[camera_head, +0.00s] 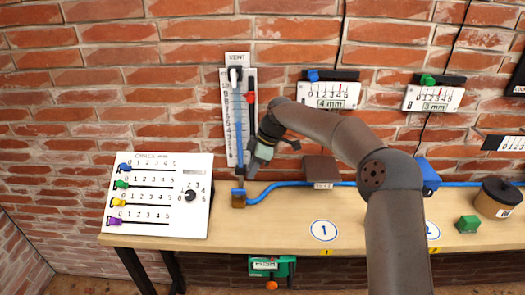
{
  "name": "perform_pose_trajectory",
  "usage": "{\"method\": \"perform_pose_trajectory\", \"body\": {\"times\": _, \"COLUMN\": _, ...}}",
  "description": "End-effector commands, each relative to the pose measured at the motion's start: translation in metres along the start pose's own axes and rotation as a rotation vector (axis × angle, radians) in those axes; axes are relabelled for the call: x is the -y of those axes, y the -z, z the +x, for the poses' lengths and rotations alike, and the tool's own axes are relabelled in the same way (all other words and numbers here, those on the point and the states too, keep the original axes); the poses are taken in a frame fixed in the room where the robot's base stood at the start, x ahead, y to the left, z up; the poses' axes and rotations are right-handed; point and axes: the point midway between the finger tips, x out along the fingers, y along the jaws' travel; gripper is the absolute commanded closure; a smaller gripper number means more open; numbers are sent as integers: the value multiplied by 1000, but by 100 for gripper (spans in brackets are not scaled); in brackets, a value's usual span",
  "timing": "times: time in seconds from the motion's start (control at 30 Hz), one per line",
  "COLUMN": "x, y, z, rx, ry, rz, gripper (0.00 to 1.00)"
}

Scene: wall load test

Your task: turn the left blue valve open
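A larger blue piece (427,174) sits further right, partly behind my arm. My gripper (252,170) points down just above and right of the brown block, in front of the wall, and appears apart from it. Its fingers are small and dark, so I cannot tell whether they are open or shut.
A white slider panel (157,195) stands at the left. A vent gauge (237,110) with a red slider (250,98) is on the brick wall behind my gripper. A brown block (320,168), green block (467,224) and round container (498,197) stand on the table (270,233).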

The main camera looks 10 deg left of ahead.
Motion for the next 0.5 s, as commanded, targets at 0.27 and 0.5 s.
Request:
{"method": "perform_pose_trajectory", "body": {"times": 0.27, "x": -1, "y": 0, "z": -60, "rx": -1, "ry": -3, "rz": 0, "gripper": 65}}
{"method": "perform_pose_trajectory", "body": {"times": 0.5, "x": 0, "y": 0, "z": -83, "rx": 1, "ry": 0, "rz": 0, "gripper": 65}}
